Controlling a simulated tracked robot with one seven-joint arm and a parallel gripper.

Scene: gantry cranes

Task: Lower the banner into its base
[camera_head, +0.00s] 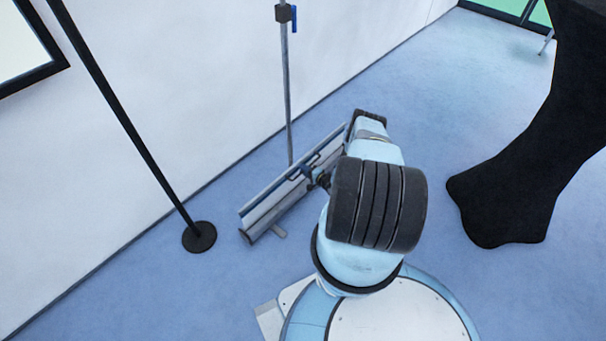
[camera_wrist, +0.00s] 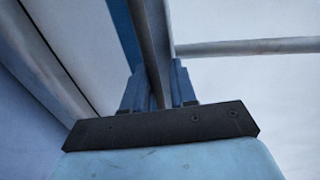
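The banner base (camera_head: 262,222) is a long silver-grey case on the blue floor beside the white wall, left of my arm in the head view. The banner's grey top rail (camera_head: 262,199) lies lengthwise just above it; I cannot tell whether they touch. Hardly any banner sheet shows between them. My gripper (camera_head: 309,171) is at the middle of the rail, partly hidden by my wrist. In the wrist view, the blue fingers of my gripper (camera_wrist: 158,88) are on both sides of the dark rail (camera_wrist: 150,45), which appears to fill the gap between them.
A thin grey support pole (camera_head: 287,95) with a blue clamp (camera_head: 285,13) stands upright behind the base. A black post on a round foot (camera_head: 199,237) stands to the left. A large black draped shape (camera_head: 510,190) is at the right. Floor between is clear.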

